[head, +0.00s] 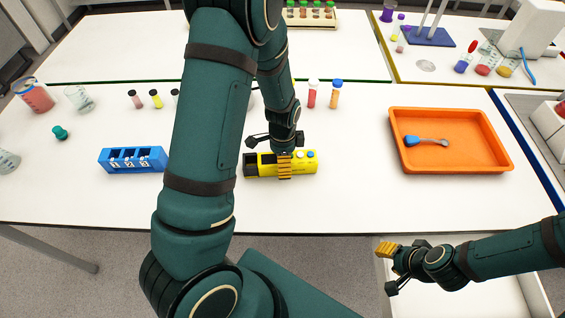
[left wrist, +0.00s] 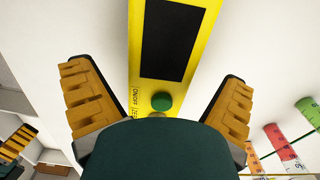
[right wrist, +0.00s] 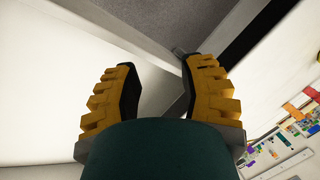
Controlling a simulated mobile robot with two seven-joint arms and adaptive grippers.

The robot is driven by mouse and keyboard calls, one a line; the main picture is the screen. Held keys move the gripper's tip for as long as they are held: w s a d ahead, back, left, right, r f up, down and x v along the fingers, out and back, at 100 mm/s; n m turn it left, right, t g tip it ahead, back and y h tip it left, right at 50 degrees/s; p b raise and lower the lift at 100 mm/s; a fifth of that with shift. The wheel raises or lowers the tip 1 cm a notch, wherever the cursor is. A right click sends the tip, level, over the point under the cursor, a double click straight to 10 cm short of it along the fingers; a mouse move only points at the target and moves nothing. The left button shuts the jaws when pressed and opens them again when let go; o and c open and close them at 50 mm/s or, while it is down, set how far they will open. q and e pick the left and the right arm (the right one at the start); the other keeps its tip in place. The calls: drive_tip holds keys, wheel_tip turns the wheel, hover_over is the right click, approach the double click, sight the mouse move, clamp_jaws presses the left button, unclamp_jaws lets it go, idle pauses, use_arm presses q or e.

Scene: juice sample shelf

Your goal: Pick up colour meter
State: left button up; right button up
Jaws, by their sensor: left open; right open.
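The colour meter (head: 306,168) is a yellow box lying on the white table in front of me. The left wrist view shows its yellow face (left wrist: 203,38) with a dark screen, a green button and printed letters. My left gripper (head: 284,167) is over the meter, its fingers open on either side of the meter's body in the left wrist view. I cannot tell whether they touch it. My left forearm and fingers hide part of the meter in the head view. My right gripper (head: 387,250) is open and empty, beyond the table's front edge.
A blue rack (head: 118,167) stands left of the meter. Small capped vials (head: 335,96) stand behind the meter. Beakers are at the far left. The table between meter and tray is clear.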

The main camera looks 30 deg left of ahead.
use_arm(q)
drive_tip(key=c, duration=1.4)
drive_tip(key=shift+r, duration=0.15)
